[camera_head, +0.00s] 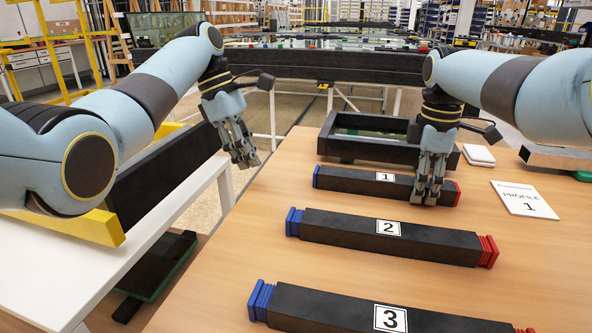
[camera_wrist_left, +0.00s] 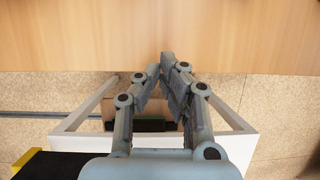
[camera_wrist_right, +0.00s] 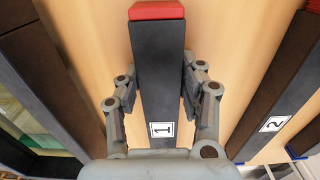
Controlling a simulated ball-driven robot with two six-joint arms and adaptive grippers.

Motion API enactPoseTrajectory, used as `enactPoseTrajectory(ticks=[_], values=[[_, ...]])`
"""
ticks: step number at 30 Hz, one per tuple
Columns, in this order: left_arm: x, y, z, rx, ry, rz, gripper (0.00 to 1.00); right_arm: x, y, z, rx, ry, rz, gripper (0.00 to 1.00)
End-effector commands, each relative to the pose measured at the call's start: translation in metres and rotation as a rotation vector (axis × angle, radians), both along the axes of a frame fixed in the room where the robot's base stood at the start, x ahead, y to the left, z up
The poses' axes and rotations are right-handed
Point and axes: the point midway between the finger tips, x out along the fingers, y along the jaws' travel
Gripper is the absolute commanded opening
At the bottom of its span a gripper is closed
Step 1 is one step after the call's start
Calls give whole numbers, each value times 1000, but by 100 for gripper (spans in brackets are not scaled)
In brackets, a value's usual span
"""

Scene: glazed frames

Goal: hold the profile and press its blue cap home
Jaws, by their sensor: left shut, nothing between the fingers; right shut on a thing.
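Profile 1 (camera_head: 345,180) is a black bar lying on the wooden table, labelled 1. Its blue cap (camera_head: 316,177) is at the left end and shows as a thin band; how deep it sits I cannot tell. A red cap (camera_head: 457,194) is at the right end and also shows in the right wrist view (camera_wrist_right: 157,10). My right gripper (camera_head: 428,199) is shut on profile 1 near its red end, one finger on each side. My left gripper (camera_head: 245,160) is shut and empty, left of the blue cap and apart from it, by the table's left edge.
Profile 2 (camera_head: 340,229) and profile 3 (camera_head: 345,308) lie nearer, with blue caps left and red caps right. A black frame (camera_head: 375,153) lies behind profile 1. A PROFILE 1 card (camera_head: 525,200) lies at right. The table's left side is clear.

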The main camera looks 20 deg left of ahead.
Motion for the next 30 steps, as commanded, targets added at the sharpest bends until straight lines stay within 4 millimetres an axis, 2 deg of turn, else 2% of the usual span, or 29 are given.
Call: enactPoseTrajectory(ticks=[1,4,6,8,11,14,24,30], values=[[8,-4,14,2,17,23,0,0,0,0,0,0,-1,7],[20,-9,36,0,1,20,0,0,0,0,0,0,0,7],[26,-11,47,-3,-18,16,0,0,0,0,0,0,0,7],[29,-13,50,-4,-27,15,0,0,0,0,0,0,0,7],[29,-16,42,-4,-30,14,0,0,0,0,0,0,0,7],[29,-23,26,-4,-30,13,0,0,0,0,1,0,0,7],[29,-49,-40,-4,-31,12,0,0,1,0,1,0,0,7],[29,-78,-39,-4,-34,12,0,0,1,0,1,0,0,7]])
